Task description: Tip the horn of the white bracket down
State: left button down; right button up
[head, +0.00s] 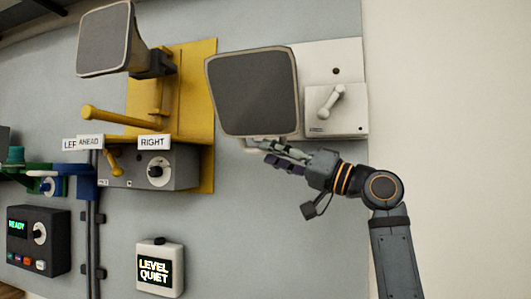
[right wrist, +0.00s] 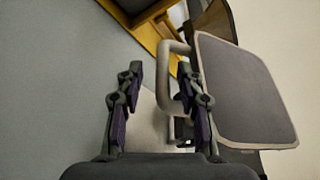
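The white bracket (head: 335,60) is on the wall at the upper middle of the head view. Its horn (head: 252,92) has a dark grey face with a pale rim, seen nearly face-on; it also shows at the right of the right wrist view (right wrist: 240,90). A pale bar handle (right wrist: 165,80) stands off the horn's edge. My right gripper (head: 268,149) is just under the horn's lower edge. In the right wrist view its fingers are apart, and the bar shows between them, closer to the right finger. I cannot tell whether they touch. My left gripper is out of view.
A white box with a lever (head: 325,100) is right of the horn. The yellow bracket (head: 195,80) with its horn (head: 105,40) and yellow bar (head: 120,118) is at left. Below are a grey box (head: 185,170) and a LEVEL QUIET box (head: 160,268). The lower-middle wall is clear.

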jog(key=v, duration=0.9)
jog(key=shift+d, duration=0.3)
jog(key=shift+f, duration=0.1)
